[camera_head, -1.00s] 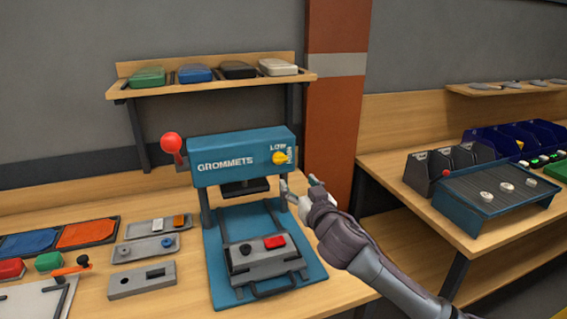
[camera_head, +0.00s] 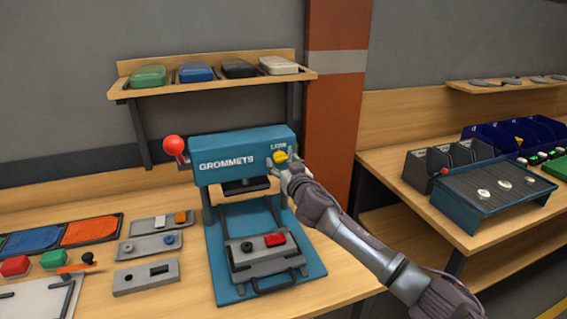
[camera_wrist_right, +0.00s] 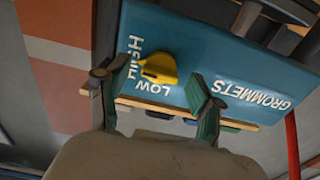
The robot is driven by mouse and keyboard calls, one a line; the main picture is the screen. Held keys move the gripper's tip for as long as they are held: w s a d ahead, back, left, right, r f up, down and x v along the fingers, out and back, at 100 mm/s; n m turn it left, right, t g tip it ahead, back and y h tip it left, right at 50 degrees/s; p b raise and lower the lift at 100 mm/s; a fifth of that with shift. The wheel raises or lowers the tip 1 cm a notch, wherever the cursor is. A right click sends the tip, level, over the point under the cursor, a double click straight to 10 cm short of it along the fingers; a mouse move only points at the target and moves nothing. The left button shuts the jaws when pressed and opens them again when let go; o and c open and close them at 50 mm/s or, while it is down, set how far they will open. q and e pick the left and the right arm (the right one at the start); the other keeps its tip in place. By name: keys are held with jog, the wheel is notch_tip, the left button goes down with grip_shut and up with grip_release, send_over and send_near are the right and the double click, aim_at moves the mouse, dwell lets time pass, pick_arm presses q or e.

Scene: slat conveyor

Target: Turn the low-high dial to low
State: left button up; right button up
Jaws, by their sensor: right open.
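The yellow low-high dial (camera_head: 281,156) is on the right part of the front of the teal GROMMETS press (camera_head: 225,173). In the right wrist view the dial (camera_wrist_right: 162,70) appears to point toward the HIGH label, with the LOW label beside it. My right gripper (camera_head: 284,166) is at the press front, just in front of the dial. In the wrist view its two fingers (camera_wrist_right: 152,84) are spread apart, one on each side of the dial, with visible gaps and no clear contact. The LOW and HIGH labels are partly covered in the head view. My left gripper is out of view.
A red-knobbed lever (camera_head: 173,146) sticks out at the press's left. A shelf (camera_head: 215,85) with several coloured boxes hangs above. Grey trays (camera_head: 145,277) lie left of the press. An orange pillar (camera_head: 334,90) stands behind, right of the press.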

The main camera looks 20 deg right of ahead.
jog(key=c, duration=1.1)
jog(key=shift+c, duration=0.2)
